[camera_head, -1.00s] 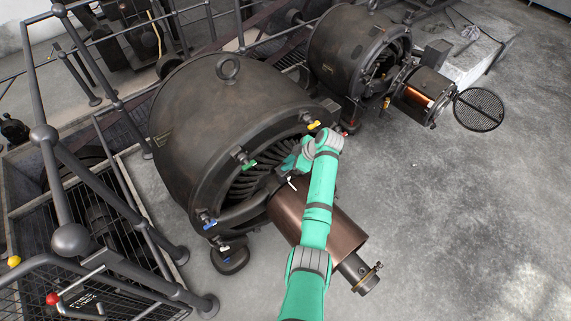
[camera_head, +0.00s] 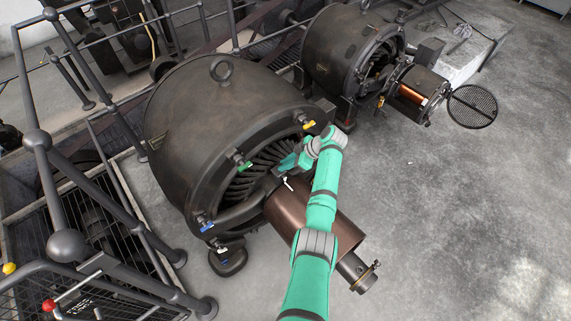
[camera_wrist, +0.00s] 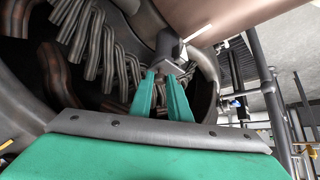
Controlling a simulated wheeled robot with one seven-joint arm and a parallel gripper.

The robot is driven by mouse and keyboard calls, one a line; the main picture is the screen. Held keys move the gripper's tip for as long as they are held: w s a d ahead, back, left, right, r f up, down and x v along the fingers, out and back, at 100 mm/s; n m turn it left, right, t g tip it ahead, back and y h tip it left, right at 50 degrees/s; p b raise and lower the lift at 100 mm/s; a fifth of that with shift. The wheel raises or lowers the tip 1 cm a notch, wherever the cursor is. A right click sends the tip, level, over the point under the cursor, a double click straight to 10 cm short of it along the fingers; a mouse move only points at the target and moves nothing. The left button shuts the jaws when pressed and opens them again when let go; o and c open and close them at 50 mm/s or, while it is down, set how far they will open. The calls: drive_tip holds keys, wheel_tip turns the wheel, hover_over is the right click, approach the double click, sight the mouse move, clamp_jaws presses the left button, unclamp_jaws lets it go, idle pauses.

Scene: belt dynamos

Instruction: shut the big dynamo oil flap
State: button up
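The big dynamo (camera_head: 205,115) is a dark, rounded machine at the left centre of the head view, with a brown cylinder (camera_head: 318,218) at its open front. A small grey block with a white lever (camera_head: 287,184) sits where the cylinder meets the dynamo; the wrist view shows this block (camera_wrist: 168,47) too. I cannot tell for sure which part is the oil flap. My gripper (camera_head: 287,164) is inside the dynamo's front rim, beside the block. In the wrist view my gripper (camera_wrist: 160,76) shows a gap between its green fingers, their tips close below the block. Contact is unclear.
Coloured-handled fittings, including green (camera_head: 244,166) and yellow (camera_head: 309,125), sit on the dynamo's rim. Curved bars (camera_wrist: 90,45) lie close beside my fingers. A smaller dynamo (camera_head: 345,50) stands behind, and railings (camera_head: 85,185) at left.

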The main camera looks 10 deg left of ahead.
drive_tip(key=o, duration=0.4)
drive_tip(key=shift+s+f, duration=0.1)
drive_tip(key=shift+f, duration=0.1)
drive_tip(key=shift+r, duration=0.1)
drive_tip(key=shift+d+r, duration=0.1)
drive_tip(key=v, duration=1)
drive_tip(key=shift+d+r, duration=0.2)
